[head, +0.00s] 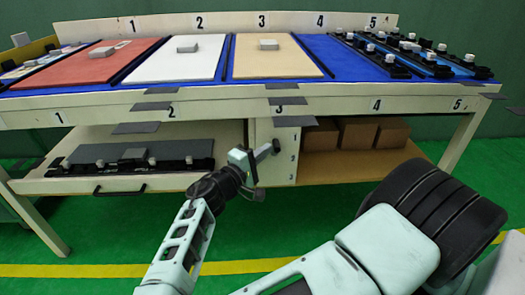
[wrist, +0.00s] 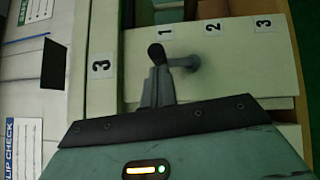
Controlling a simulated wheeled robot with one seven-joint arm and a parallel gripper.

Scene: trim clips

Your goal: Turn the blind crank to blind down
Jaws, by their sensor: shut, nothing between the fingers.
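The blind crank is a grey arm with a black knob on a pale panel marked 1, 2, 3. In the wrist view the crank (wrist: 190,63) has its pivot at right and its knob at left, just beyond my fingertips. In the head view the dark knob (head: 276,146) shows at the panel, right of my gripper. My gripper (head: 264,152) is shut and empty, with its fingers pointing at the knob. It also shows in the wrist view (wrist: 157,72). I cannot tell whether the fingertips touch the knob. No blind is clearly seen.
The pale panel (head: 285,170) stands under the bench (head: 225,98). Left of it is an open drawer (head: 130,184) with a dark clip rail. Brown boxes (head: 357,133) sit on the shelf at right. Boards and clip rails lie on the bench top. Green floor is free in front.

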